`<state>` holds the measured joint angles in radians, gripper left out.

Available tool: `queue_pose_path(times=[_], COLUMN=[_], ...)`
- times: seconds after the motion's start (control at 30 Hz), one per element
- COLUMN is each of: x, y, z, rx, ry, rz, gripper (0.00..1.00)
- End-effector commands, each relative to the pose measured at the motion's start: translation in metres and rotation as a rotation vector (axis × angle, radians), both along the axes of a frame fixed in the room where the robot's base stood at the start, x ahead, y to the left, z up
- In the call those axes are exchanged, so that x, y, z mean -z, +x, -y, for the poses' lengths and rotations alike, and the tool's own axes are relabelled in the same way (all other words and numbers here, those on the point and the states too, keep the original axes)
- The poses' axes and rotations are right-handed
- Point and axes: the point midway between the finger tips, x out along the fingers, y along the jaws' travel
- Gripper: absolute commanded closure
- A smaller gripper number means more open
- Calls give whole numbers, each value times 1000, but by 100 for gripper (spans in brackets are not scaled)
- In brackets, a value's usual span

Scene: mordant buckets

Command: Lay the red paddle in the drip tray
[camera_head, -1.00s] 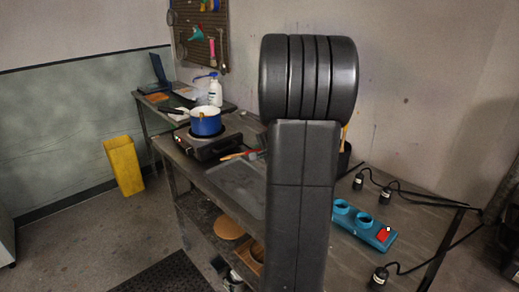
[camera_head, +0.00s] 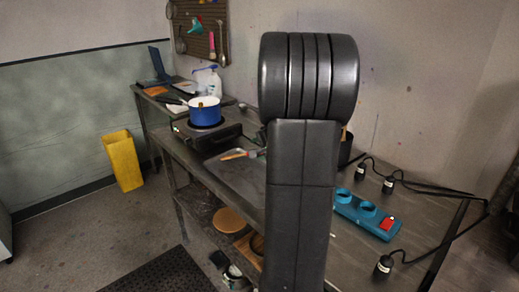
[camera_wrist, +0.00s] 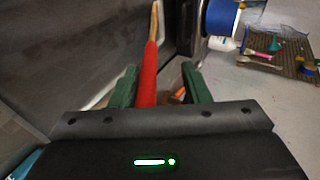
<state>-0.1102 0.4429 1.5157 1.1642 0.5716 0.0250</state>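The red paddle (camera_wrist: 148,75) shows in the wrist view as a red handle with a pale wooden part toward the top edge. My gripper (camera_wrist: 160,88) has two green fingers standing apart, with the handle between them, close to the left finger and with a gap to the right one. In the head view a reddish, thin thing, probably the paddle (camera_head: 235,155), lies by the far end of a shallow grey tray (camera_head: 238,178), probably the drip tray. I cannot tell whether it touches the tray. My arm hides part of the tray and the gripper there.
A blue pot (camera_head: 205,111) stands on a black hotplate (camera_head: 207,135) beyond the tray. A teal power strip (camera_head: 365,213) and black plugs with cables (camera_head: 384,265) lie on the right. A spray bottle (camera_head: 215,82) stands behind the pot. A yellow bin (camera_head: 123,160) is on the floor.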

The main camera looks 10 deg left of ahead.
Motion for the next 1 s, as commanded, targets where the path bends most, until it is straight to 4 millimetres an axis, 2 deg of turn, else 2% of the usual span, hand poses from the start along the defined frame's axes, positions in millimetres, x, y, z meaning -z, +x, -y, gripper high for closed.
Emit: queue_pose_path(times=[0.37,0.8,1.0], x=[-7,-51,-65], y=[-8,-62,-81], z=[8,57,73], rx=[2,4,2], ry=[1,0,0], rz=[2,5,2], gripper=[57,57,57])
